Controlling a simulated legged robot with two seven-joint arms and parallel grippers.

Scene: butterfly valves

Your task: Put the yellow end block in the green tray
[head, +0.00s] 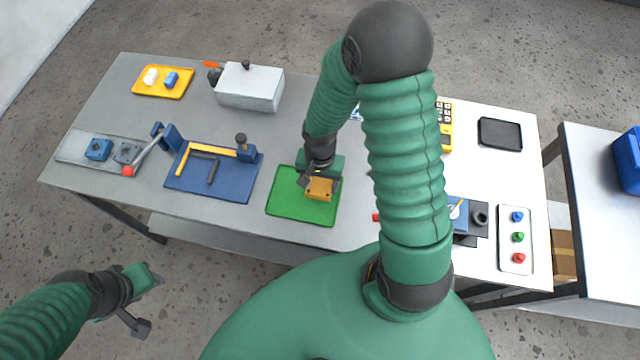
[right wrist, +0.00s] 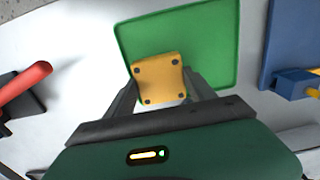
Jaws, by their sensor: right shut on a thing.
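The yellow end block (head: 319,188) is a small orange-yellow block with dark holes near its corners. It shows between the fingers in the right wrist view (right wrist: 157,79). My right gripper (head: 321,183) is shut on it, over the right part of the green tray (head: 290,208). The tray also shows in the right wrist view (right wrist: 205,40). I cannot tell whether the block touches the tray floor. My left gripper (head: 146,301) is away from the table at the lower left, its fingers apart and nothing between them.
A blue fixture (head: 225,185) with a yellow angled bar stands left of the tray. A grey-white box (head: 250,88) and a yellow tray (head: 163,82) are behind. A white tray (head: 516,240) with coloured knobs lies at the right. My right arm hides the table's middle.

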